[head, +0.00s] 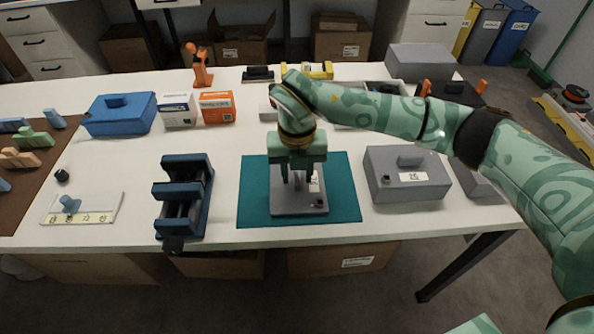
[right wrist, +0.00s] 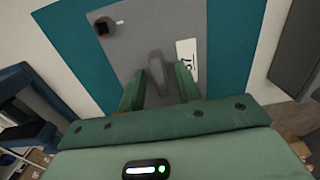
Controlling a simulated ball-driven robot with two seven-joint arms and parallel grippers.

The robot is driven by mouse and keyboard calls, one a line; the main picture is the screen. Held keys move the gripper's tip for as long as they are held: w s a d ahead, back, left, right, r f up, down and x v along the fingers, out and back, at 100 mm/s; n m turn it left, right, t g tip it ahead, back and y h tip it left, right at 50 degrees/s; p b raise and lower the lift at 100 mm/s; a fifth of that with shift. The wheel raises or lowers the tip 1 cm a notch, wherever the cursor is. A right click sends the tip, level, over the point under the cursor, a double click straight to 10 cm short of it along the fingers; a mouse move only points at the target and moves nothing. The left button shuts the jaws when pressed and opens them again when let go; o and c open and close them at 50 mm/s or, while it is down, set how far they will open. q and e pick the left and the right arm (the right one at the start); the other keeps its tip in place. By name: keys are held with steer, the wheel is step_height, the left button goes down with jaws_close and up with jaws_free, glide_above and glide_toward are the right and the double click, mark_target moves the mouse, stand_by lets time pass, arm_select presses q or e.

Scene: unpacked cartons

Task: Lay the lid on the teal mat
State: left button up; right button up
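The lid (head: 298,203) is a flat grey plate with a small upright handle, a white label and a dark knob near one corner. It appears to lie flat on the teal mat (head: 257,190), inside the mat's edges. In the right wrist view the lid (right wrist: 130,55) has its handle (right wrist: 157,70) between my fingers, and teal mat (right wrist: 75,42) shows on both sides. My right gripper (head: 298,182) points down over the lid. Its fingers (right wrist: 160,85) are apart, with a gap beside the handle. My left gripper is not in view.
A blue box (head: 120,115), small cartons (head: 217,107) and an orange clamp-like item (head: 199,66) stand behind. Bare white table lies between the mat and rack.

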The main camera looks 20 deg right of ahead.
mark_target(297, 174)
arm_select(q)
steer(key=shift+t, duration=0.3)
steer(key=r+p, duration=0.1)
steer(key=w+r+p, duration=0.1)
steer(key=p, duration=0.1)
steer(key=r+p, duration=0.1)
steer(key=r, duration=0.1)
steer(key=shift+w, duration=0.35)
arm_select(e)
step_height(297, 174, up, 12)
